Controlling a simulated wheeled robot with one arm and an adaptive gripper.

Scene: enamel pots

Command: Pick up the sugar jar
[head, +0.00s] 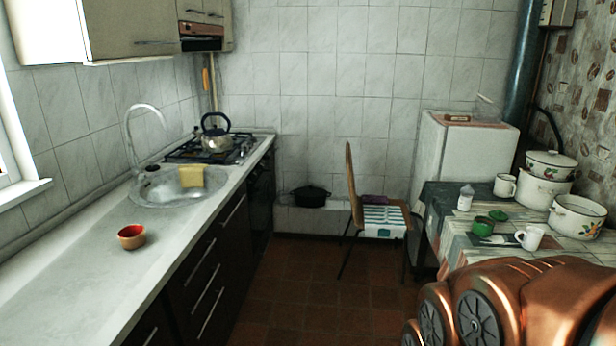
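A small white jar (466,198) stands upright near the left side of the table (450,238) at the right. It looks most like the sugar jar, but I cannot read any label on it. A small green pot (483,227) sits in front of it, with a green piece (498,215) beside it. My copper-coloured arm fills the bottom right corner and covers the near part of the table. My gripper is not in view.
White mugs (505,185) (530,238) and enamel pots (577,216) (544,188) crowd the table's right side. A chair (384,222) stands left of the table. The left counter (75,275) holds a red bowl (131,237). The tiled floor (310,290) between is clear.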

